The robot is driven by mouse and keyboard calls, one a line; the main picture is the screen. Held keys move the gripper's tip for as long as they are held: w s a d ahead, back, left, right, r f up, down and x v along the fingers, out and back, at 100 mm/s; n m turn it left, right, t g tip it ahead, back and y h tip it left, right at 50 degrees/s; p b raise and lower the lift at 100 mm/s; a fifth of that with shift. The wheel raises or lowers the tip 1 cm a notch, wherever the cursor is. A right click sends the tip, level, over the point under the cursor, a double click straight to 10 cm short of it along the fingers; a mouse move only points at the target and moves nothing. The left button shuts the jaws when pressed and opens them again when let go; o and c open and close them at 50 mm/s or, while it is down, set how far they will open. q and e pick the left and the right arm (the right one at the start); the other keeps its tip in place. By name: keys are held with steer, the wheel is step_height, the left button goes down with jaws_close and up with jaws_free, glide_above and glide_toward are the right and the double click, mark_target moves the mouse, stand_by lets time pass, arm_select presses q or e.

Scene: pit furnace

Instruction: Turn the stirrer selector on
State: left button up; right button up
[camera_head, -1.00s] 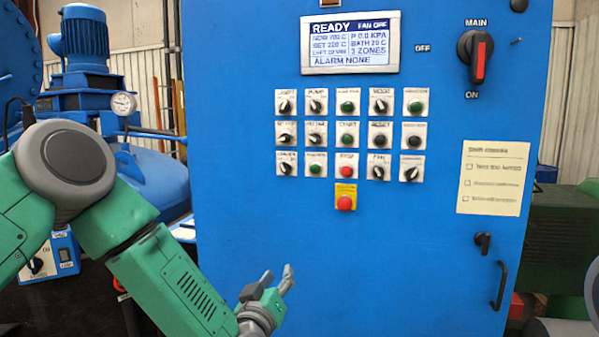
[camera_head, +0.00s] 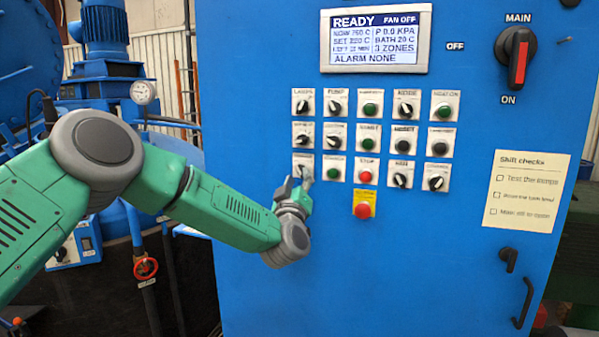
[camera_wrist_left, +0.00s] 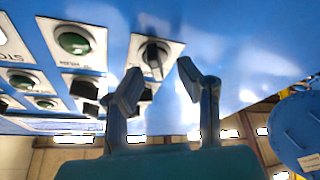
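My left gripper (camera_head: 299,185) is at the lower left of the control grid on the blue cabinet. In the left wrist view its two fingers (camera_wrist_left: 160,82) are apart, with nothing between the tips. Just past the tips is a black selector knob (camera_wrist_left: 152,54) on a pale plate. In the head view this is the bottom-left selector (camera_head: 303,160) of the grid, partly hidden by my fingers. Its label is too blurred to read, so I cannot confirm that it is the stirrer selector. Whether the fingers touch the knob cannot be told. My right gripper is not in view.
A green button (camera_head: 334,172) is right beside that selector, then the red stop button (camera_head: 365,176). A larger red button on a yellow plate (camera_head: 363,207) is below. The display (camera_head: 376,39) reads READY, FAN OFF, ALARM NONE. The lower cabinet front (camera_head: 400,270) is bare.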

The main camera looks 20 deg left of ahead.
arm_select(q)
steer(key=shift+w+d+r, duration=0.1)
steer(key=shift+w+r, duration=0.1)
steer(key=shift+w, duration=0.3)
steer(key=shift+w+r, duration=0.15)
steer(key=shift+w, duration=0.35)
jaws_close()
